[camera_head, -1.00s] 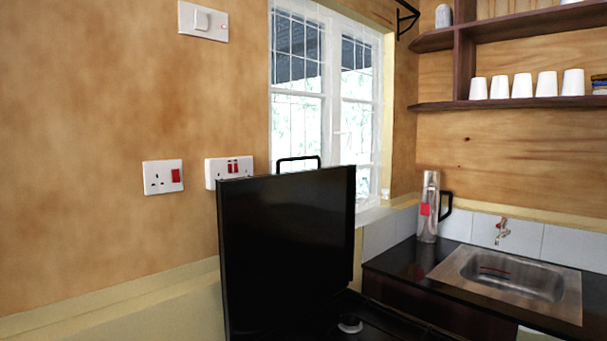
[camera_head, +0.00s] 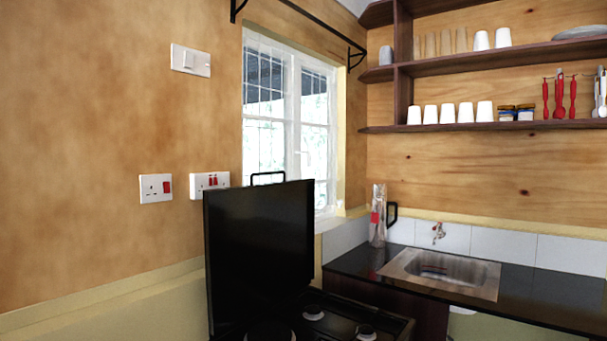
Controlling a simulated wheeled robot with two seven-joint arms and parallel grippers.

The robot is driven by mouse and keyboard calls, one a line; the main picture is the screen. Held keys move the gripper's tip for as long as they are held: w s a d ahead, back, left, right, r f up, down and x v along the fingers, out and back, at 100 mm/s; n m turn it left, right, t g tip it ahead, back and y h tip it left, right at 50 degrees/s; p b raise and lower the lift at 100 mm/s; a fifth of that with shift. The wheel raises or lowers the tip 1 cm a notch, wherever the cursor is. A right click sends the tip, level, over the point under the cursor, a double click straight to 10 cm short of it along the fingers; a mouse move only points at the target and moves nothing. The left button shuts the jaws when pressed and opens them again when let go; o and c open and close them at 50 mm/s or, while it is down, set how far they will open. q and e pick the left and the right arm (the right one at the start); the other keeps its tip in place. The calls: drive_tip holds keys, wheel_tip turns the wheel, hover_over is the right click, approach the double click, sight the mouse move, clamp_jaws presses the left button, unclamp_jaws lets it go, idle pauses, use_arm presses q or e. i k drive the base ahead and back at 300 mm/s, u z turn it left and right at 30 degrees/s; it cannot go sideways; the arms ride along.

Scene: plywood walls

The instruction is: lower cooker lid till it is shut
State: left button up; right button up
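The cooker lid (camera_head: 258,255) is a large black panel standing almost upright on the cooker, in the lower middle of the head view. The cooker top (camera_head: 350,322) is black and shows several round burners, one of them (camera_head: 313,311) just right of the lid. The cooker's front is cut off by the bottom edge of the picture. Neither of my grippers is in view.
A black counter (camera_head: 540,300) with a steel sink (camera_head: 440,273) stands right of the cooker, with a flask (camera_head: 378,215) at its back corner. Shelves (camera_head: 480,126) with cups hang above. The plywood wall with sockets (camera_head: 156,188) is at left.

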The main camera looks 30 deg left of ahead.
sight(259, 239)
drive_tip(key=z, duration=0.2)
drive_tip(key=i, duration=1.1)
drive_tip(key=u, duration=1.05)
drive_tip(key=i, duration=0.7)
drive_tip(key=u, duration=0.7)
